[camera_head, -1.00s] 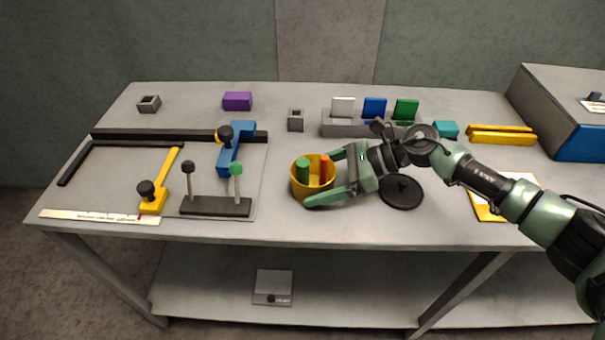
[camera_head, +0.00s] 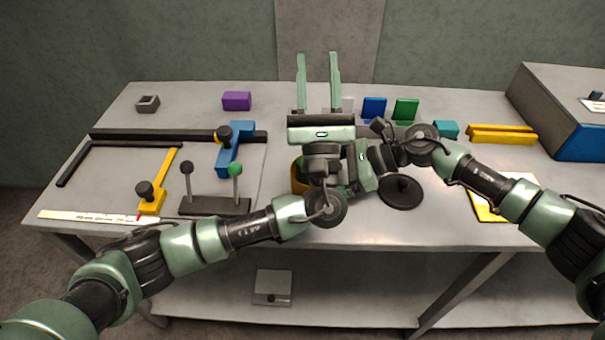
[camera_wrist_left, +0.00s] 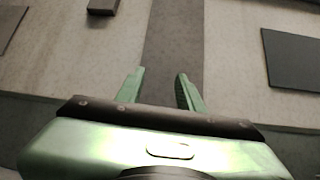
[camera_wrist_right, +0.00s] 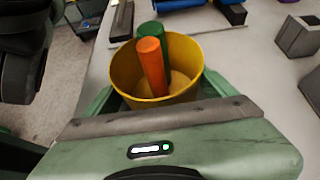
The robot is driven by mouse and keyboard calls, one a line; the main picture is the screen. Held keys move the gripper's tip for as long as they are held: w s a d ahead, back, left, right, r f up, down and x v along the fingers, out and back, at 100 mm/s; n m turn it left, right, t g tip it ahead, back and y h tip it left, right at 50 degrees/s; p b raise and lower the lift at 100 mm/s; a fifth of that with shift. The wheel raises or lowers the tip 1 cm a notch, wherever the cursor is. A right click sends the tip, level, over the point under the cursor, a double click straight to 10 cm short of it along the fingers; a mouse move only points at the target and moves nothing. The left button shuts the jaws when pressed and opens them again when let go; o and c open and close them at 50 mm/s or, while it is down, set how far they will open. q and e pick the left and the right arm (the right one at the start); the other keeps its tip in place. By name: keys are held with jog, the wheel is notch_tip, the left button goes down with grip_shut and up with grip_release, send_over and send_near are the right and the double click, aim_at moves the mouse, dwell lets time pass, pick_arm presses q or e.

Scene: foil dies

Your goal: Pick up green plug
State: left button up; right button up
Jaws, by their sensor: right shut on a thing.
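The green plug (camera_wrist_right: 151,32) stands tilted inside a yellow cup (camera_wrist_right: 192,80), behind an orange plug (camera_wrist_right: 153,65), in the right wrist view. In the head view only a sliver of the yellow cup (camera_head: 297,182) shows, and both plugs are hidden behind my left arm. My right gripper (camera_wrist_right: 155,88) is shut on the cup, one finger on each side of it. My left gripper (camera_head: 318,62) is open and empty, raised in front of the cup in the head view with its fingers pointing toward the wall. The left wrist view (camera_wrist_left: 158,82) shows nothing between its fingers.
A rack with blue (camera_head: 374,107) and green (camera_head: 405,109) plates stands behind my grippers. A black disc (camera_head: 401,191) lies right of the cup. A stand with two upright pins (camera_head: 215,205) and a blue clamp (camera_head: 236,150) are to the left.

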pick_arm(q)
jog(key=s+f+g, duration=0.3)
jog(key=s+f, duration=0.2)
jog(key=f, duration=0.1)
jog(key=s+f+n+g+y, duration=0.1)
jog(key=s+f+g, duration=0.2)
jog(key=s+f, duration=0.3)
jog(key=s+d+f+g+y, duration=0.1)
jog(key=s+f+g, duration=0.2)
jog(key=s+f, duration=0.3)
jog(key=shift+f+n, duration=0.4)
jog(key=x, duration=1.1)
jog(key=shift+w+f, duration=0.35)
jog(key=shift+w, duration=0.1)
grip_shut()
